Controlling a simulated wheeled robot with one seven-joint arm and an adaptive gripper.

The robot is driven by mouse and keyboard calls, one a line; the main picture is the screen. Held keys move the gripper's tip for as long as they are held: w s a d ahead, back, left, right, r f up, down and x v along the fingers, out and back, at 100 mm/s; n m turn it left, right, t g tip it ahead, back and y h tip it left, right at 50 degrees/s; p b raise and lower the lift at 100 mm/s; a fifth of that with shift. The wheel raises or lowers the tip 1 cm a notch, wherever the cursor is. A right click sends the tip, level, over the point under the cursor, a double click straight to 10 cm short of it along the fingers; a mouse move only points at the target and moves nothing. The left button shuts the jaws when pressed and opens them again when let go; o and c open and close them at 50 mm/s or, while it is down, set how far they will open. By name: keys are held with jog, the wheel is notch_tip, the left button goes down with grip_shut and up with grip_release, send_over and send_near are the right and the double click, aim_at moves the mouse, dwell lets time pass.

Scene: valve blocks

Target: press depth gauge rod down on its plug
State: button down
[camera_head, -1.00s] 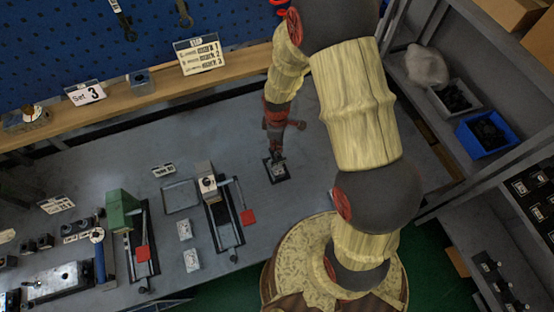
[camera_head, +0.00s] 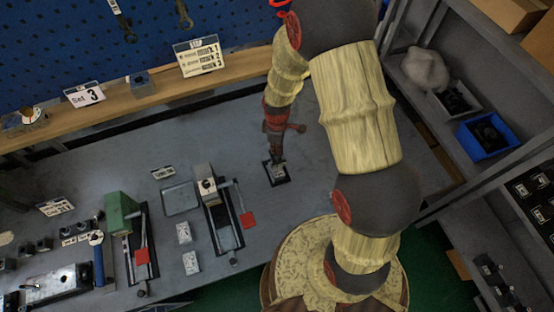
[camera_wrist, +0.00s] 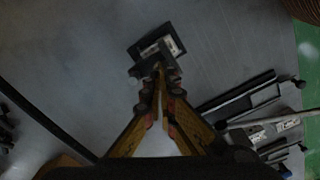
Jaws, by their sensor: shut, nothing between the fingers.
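The depth gauge station is a small dark square base (camera_head: 284,178) with a pale metal block on it, standing on the grey bench below my arm. In the wrist view the base (camera_wrist: 134,51) and its pale block (camera_wrist: 172,43) show just beyond my fingertips. My gripper (camera_head: 276,152) points down over the block, shut with nothing between its fingers. In the wrist view the closed fingertips (camera_wrist: 158,72) overlap the near side of the block. Whether they touch it I cannot tell. The rod and plug cannot be told apart behind the fingers.
A fixture with a red-ended lever (camera_head: 247,219) stands left of the base, with a green press (camera_head: 121,211) further left. An empty shallow tray (camera_head: 180,199) and small white blocks (camera_head: 184,233) lie between them. The bench behind the base is clear.

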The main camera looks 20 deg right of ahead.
aim_at(277, 156)
jog(key=shift+f+b, duration=1.15)
jog(key=shift+f, duration=0.5)
dwell(1.3)
dwell(0.8)
jog(key=shift+r+p, duration=1)
jog(key=shift+r, duration=0.65)
